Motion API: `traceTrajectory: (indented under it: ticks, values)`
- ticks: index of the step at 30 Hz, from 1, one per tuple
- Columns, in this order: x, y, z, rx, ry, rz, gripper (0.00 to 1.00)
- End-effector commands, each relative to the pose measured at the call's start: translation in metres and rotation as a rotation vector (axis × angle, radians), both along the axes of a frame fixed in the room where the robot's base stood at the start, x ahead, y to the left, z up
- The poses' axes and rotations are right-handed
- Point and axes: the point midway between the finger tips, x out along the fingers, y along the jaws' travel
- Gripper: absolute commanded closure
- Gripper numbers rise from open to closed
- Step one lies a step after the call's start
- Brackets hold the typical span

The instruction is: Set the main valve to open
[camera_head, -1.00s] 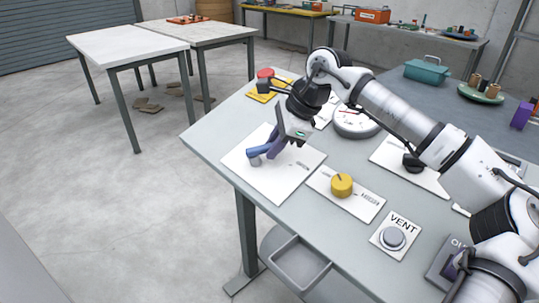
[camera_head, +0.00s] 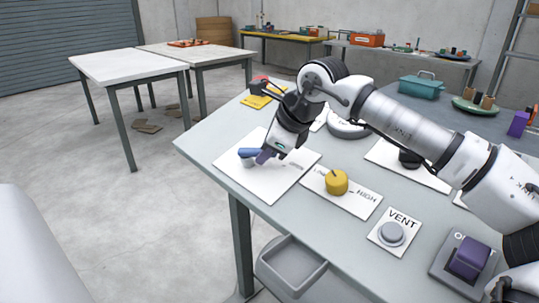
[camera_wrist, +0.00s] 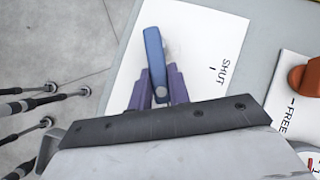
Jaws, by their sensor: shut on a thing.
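The main valve appears to be the blue lever handle on a pale round base, set on a white plate (camera_head: 275,190) at the table's left corner. The blue lever (camera_head: 247,152) lies nearly level in the head view. In the wrist view the blue lever (camera_wrist: 155,60) points up the picture, and the plate beside it reads SHUT, with a short mark. My gripper (camera_head: 265,156) reaches down to the lever. Its purple fingers (camera_wrist: 158,85) are on either side of the lever's near end and shut on it.
A yellow knob (camera_head: 337,182) stands right beside the valve plate. A VENT button (camera_head: 391,233) and a purple switch (camera_head: 469,258) are further right. A black knob (camera_head: 409,159) and a gauge (camera_head: 348,127) stand behind. A grey tray (camera_head: 290,268) hangs below the table edge.

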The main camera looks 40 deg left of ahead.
Motion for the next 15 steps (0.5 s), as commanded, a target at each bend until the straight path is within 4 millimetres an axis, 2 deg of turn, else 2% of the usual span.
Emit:
traceTrajectory:
  ticks: [12, 13, 15]
  values:
    - [-0.0006, 0.0002, 0.0005, 0.006, 0.003, -0.011, 1.00]
    - [-0.0006, 0.0002, 0.0005, 0.006, 0.003, -0.011, 0.80]
    - [-0.0006, 0.0002, 0.0004, 0.005, 0.004, -0.011, 0.71]
